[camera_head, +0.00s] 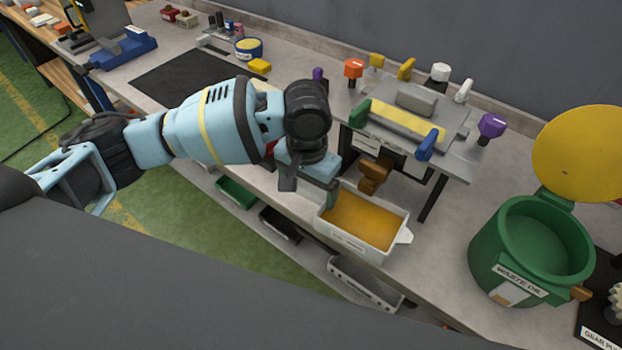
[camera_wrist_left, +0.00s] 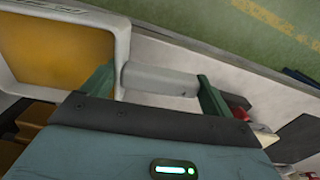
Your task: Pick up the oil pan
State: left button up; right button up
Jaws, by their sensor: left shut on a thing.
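The oil pan (camera_head: 345,241) is a white, labelled tray of amber oil on the bench, below the raised fixture. It looks level in the head view. My left gripper (camera_head: 327,194) reaches it from the left and is shut on its handle. In the left wrist view the green fingers (camera_wrist_left: 160,82) stand at both ends of the pale round handle, and the pan's white rim (camera_wrist_left: 122,45) with amber oil shows at upper left. I cannot tell whether the pan touches the bench. My right gripper is in neither view.
A fixture (camera_head: 410,115) on legs with coloured knobs stands above and behind the pan, with a brown valve (camera_head: 373,178) over it. An open green waste oil bin (camera_head: 528,250) stands at right. Bare bench lies between pan and bin. A dark mat (camera_head: 195,75) lies at left.

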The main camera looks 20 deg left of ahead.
pick_arm(q)
jog(key=s+r, duration=0.1)
jog(key=s, duration=1.1)
jog(key=shift+d+r+p, duration=0.15)
jog(key=shift+d+p, duration=0.25)
jog(key=shift+p, duration=0.05)
